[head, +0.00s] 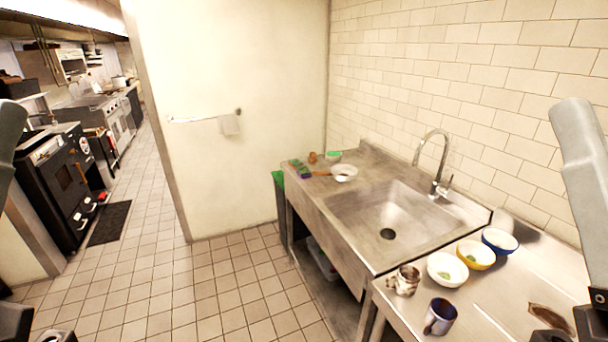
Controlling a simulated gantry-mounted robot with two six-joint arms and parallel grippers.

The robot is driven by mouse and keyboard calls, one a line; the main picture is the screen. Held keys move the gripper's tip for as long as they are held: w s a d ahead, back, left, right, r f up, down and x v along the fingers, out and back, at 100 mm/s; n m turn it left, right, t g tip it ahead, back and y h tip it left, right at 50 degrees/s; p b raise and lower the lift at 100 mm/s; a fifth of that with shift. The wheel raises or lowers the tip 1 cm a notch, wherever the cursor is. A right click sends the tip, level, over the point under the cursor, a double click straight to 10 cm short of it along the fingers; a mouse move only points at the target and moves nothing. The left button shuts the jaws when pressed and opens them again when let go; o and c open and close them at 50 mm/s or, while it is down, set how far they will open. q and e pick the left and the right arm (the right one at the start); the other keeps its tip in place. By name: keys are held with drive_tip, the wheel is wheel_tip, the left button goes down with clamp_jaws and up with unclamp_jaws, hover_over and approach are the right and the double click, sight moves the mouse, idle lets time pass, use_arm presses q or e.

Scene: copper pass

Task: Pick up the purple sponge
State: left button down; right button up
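A small purple block that looks like the purple sponge (306,175) lies at the far left end of the steel sink counter, against green sponge-like pieces (297,164). It is small in the picture and its outline is hard to make out. My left gripper (36,328) shows only in part at the bottom left corner, far from the sponge. My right gripper (570,333) shows only in part at the bottom right corner, also far from it. Both are cut off by the frame edge, so their opening cannot be told.
Beside the sponges are a white bowl (344,172), a wooden-handled utensil (321,173) and a green-topped bowl (334,156). The sink basin (375,212) has a tall tap (436,165). Bowls (447,269) and mugs (440,316) stand on the near counter.

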use_arm(q)
unclamp_jaws()
idle(0.5)
